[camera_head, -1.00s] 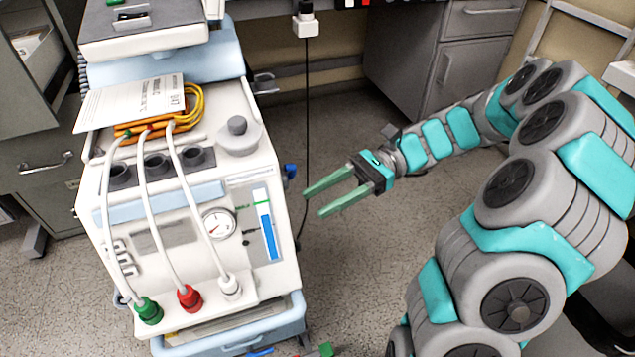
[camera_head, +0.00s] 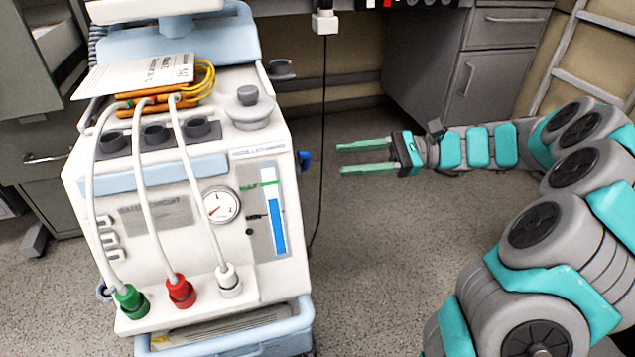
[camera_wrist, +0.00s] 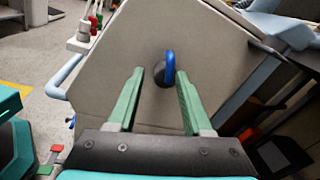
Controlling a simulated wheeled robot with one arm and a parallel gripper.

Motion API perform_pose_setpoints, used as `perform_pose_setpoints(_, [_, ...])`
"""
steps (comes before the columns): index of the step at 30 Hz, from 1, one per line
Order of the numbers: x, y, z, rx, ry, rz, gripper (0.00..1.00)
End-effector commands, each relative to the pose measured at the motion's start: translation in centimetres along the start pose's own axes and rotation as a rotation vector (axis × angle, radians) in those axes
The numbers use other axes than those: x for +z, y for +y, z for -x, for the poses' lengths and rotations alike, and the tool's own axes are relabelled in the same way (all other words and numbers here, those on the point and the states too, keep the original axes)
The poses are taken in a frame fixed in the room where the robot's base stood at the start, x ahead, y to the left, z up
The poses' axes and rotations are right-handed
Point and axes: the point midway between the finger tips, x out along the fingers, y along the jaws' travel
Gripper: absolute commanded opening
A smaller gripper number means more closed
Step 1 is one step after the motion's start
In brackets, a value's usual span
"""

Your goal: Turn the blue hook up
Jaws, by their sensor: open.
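The blue hook (camera_head: 304,160) sticks out of the right side of the white pump machine (camera_head: 140,212). In the wrist view the blue hook (camera_wrist: 170,68) is a curved blue piece on a dark round base, set on the machine's flat side panel. My gripper (camera_head: 338,158) is open and empty, to the right of the hook, with its green fingers pointing left at it. In the wrist view my gripper (camera_wrist: 158,82) has one finger on either side of the hook in the picture. A gap shows between the fingertips and the hook in the head view.
Green, red and white plugs (camera_head: 180,290) with hoses are on the machine's front. A black cable (camera_head: 323,130) hangs from a white box (camera_head: 325,22) behind my gripper. Grey drawers (camera_head: 500,60) stand at the back. The floor right of the machine is clear.

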Motion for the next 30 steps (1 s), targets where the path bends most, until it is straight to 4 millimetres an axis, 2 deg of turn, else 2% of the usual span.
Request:
perform_pose_setpoints(1, [-1.0,-0.4,0.5,-0.023,0.000,0.021,0.50])
perform_pose_setpoints(5, [-0.9,-1.4,0.7,-0.053,-0.002,0.050,0.50])
perform_pose_setpoints(8, [-0.7,-1.6,-0.1,-0.054,-0.003,0.053,0.50])
perform_pose_setpoints(15, [-0.7,-1.6,-3.9,-0.050,-0.006,0.048,0.50])
perform_pose_setpoints(21, [-0.7,-1.8,-6.1,-0.053,-0.002,0.051,0.50])
perform_pose_setpoints(30, [-0.7,-1.9,-6.8,-0.054,-0.002,0.050,0.50])
